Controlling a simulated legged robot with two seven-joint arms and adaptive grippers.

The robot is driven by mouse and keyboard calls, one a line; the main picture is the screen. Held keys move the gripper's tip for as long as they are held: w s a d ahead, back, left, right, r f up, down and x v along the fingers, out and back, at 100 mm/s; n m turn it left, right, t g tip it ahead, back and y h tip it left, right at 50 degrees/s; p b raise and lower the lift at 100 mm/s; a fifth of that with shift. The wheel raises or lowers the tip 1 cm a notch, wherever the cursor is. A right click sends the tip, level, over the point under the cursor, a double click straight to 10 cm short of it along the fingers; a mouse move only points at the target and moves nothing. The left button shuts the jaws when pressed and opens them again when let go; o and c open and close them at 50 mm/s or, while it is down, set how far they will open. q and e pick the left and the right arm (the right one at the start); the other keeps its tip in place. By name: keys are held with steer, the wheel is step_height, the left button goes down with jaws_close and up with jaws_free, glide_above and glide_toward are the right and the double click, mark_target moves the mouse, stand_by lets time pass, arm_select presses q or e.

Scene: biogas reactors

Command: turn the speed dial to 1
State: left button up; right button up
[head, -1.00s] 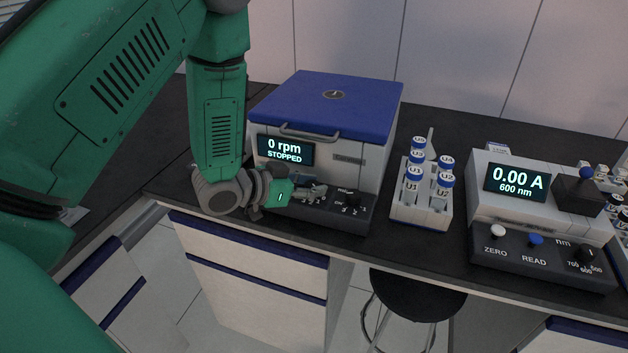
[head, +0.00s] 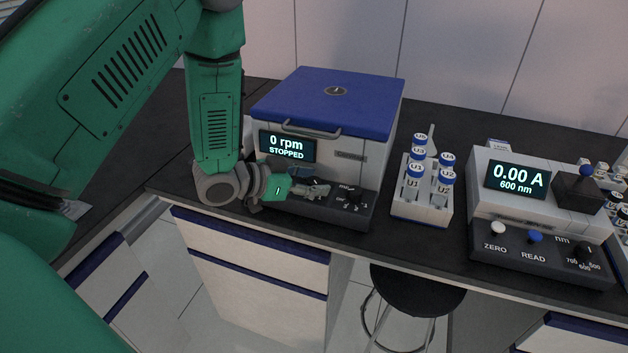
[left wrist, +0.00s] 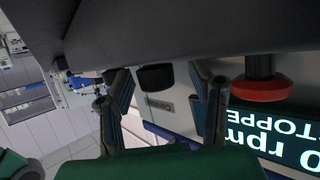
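The speed dial (head: 353,197) is a small black knob on the dark lower panel of a white machine with a blue lid (head: 330,100). The machine's screen (head: 287,146) reads "0 rpm STOPPED". My left gripper (head: 322,188) is in front of this panel, just left of the dial. In the left wrist view, a black knob (left wrist: 155,77) shows between the two spread fingers of my left gripper (left wrist: 165,98), apparently without contact. A red button (left wrist: 262,88) is outside the fingers. The dial's exact setting is too small to read. My right gripper is not in view.
A white rack (head: 421,205) of blue-capped vials stands right of the machine. Further right, a photometer (head: 540,215) shows "0.00 A 600 nm" and has its own knobs. The counter's front edge runs close below the panel. A black stool (head: 418,288) stands below.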

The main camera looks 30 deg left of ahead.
arm_select(q)
steer(key=v, duration=1.2)
steer(key=shift+f, duration=0.1)
steer(key=shift+a, duration=0.1)
